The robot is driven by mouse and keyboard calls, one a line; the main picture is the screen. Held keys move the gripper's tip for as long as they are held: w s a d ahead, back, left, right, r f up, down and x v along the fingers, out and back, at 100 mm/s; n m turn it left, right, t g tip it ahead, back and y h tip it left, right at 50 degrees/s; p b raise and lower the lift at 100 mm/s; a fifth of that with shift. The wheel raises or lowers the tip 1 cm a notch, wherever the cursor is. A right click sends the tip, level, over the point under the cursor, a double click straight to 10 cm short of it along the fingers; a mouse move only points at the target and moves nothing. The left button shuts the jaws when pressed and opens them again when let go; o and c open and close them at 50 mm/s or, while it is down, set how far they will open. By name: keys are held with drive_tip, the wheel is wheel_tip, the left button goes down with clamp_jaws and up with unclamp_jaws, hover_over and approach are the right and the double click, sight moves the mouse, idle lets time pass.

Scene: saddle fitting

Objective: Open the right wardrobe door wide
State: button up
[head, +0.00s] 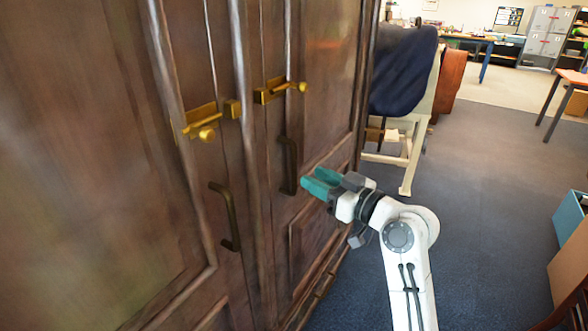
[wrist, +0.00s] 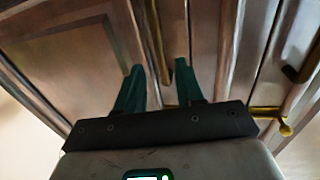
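The dark wooden wardrobe's right door (head: 325,110) stands at the centre of the head view and looks closed beside the left door (head: 80,160). The right door has a dark upright bar handle (head: 289,166) and a brass latch (head: 280,90) above it. My gripper (head: 318,183), with teal fingers, is just right of this handle, near the door face. In the wrist view its fingers (wrist: 156,78) are apart, with a dark bar, probably the handle, beyond the gap. Contact with it cannot be told.
The left door has its own handle (head: 226,217) and brass latch (head: 204,122). A dark-draped pale wooden stand (head: 408,150) is beyond the wardrobe's right side. Blue carpet (head: 480,190) is open to the right, with a blue box (head: 570,215) at the edge.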

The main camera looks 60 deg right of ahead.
sight(296, 169)
drive_tip(key=w, duration=0.5)
drive_tip(key=w+d, duration=0.1)
drive_tip(key=w, duration=0.1)
drive_tip(key=shift+w+d+p, duration=0.1)
drive_tip(key=shift+w+p, duration=0.05)
drive_tip(key=shift+p, duration=0.2)
clamp_jaws()
